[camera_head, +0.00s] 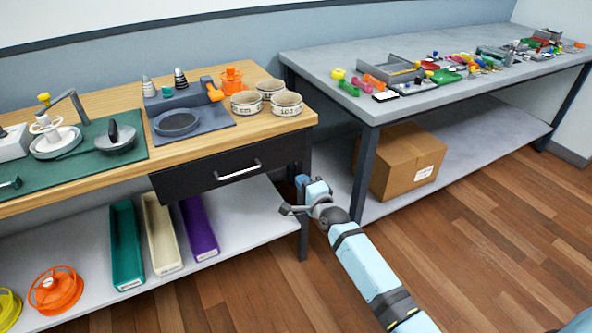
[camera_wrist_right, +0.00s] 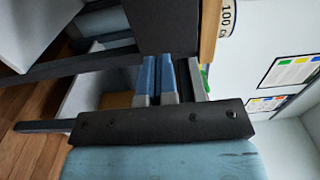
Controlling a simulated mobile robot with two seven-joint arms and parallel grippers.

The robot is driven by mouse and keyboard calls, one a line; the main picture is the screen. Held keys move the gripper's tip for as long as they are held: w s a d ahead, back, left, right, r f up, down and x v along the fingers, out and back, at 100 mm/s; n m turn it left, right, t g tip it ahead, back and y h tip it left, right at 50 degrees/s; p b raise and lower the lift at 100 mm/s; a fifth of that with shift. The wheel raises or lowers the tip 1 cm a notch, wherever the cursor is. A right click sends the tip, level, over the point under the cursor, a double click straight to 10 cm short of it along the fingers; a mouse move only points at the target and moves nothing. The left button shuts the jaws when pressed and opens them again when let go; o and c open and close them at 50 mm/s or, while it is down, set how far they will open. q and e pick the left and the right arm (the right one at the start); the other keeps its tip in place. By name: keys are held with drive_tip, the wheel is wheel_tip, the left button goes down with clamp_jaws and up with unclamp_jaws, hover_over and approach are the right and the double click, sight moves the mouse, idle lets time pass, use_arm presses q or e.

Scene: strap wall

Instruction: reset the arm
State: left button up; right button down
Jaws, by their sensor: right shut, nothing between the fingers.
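My right arm reaches in from the bottom right of the head view. Its gripper (camera_head: 303,182) is in front of the right end of the wooden-topped bench (camera_head: 222,134), below the top and near the bench's dark right leg. In the right wrist view the blue-grey fingers (camera_wrist_right: 167,80) lie side by side, shut, with nothing held between them. My left gripper is in neither view.
The dark drawer (camera_head: 215,177) with a pale handle is shut, just left of the right gripper. A grey table (camera_head: 330,62) stands to the right, with a cardboard box (camera_head: 400,165) on its lower shelf. Wooden floor (camera_head: 480,240) is open at the right.

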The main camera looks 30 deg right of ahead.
drive_tip(key=shift+s+f, duration=0.1)
drive_tip(key=shift+s, duration=0.35)
drive_tip(key=s+a+f+n+g+y, duration=0.15)
drive_tip(key=s+a+n, duration=0.25)
drive_tip(key=s+n, duration=0.5)
drive_tip(key=s+a+f+n+g+y, duration=0.1)
drive_tip(key=s+a+n+g, duration=0.3)
drive_tip(key=s, duration=0.9)
drive_tip(key=s+a+f+n+g+y, duration=0.1)
drive_tip(key=s+a+n, duration=0.5)
drive_tip(key=s, duration=0.5)
use_arm(q)
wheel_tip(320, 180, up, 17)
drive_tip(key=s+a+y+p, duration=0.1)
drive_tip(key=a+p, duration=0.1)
drive_tip(key=p, duration=2.6)
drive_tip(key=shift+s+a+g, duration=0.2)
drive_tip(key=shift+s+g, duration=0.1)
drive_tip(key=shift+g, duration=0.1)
use_arm(e)
wheel_tip(320, 180, up, 18)
drive_tip(key=s+d+n, duration=0.1)
drive_tip(key=s, duration=0.1)
drive_tip(key=shift+d+f+n+h, duration=0.25)
drive_tip(key=shift+d+n+h, duration=0.1)
drive_tip(key=shift+h, duration=0.1)
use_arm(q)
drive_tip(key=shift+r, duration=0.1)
use_arm(e)
drive_tip(key=shift+g, duration=0.25)
